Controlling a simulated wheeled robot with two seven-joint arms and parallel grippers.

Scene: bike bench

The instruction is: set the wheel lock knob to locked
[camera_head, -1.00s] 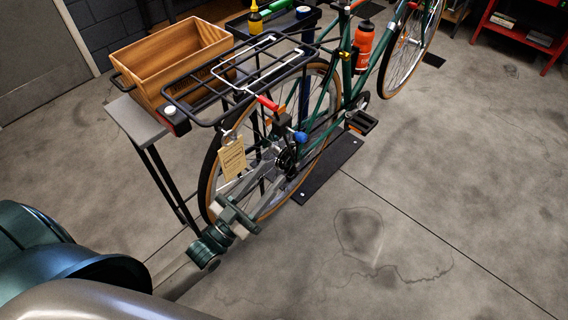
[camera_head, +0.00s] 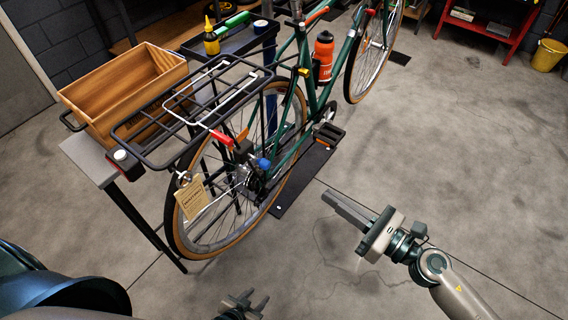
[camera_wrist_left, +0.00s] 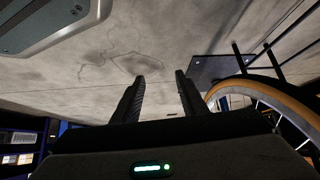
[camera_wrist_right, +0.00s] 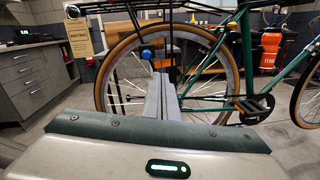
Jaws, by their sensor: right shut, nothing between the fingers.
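A blue knob (camera_head: 263,163), probably the wheel lock knob, sits beside the green bike's rear hub. It also shows in the right wrist view (camera_wrist_right: 146,54), beyond the fingers; its setting cannot be read. My right gripper (camera_head: 341,207) is shut and empty, in clear air right of the rear wheel, apart from the knob. Its fingers (camera_wrist_right: 159,95) point toward the wheel in its wrist view. My left gripper (camera_head: 249,303) is low at the bottom edge of the head view. Its fingers (camera_wrist_left: 160,85) stand apart with nothing between them.
A red-handled lever (camera_head: 221,137) is above the knob, under the black rack (camera_head: 160,140). A paper tag (camera_head: 193,199) hangs by the rear wheel (camera_head: 238,238). A wooden crate (camera_head: 85,105) stands on a bench (camera_head: 88,160) at the left. The floor (camera_head: 470,165) at right is open.

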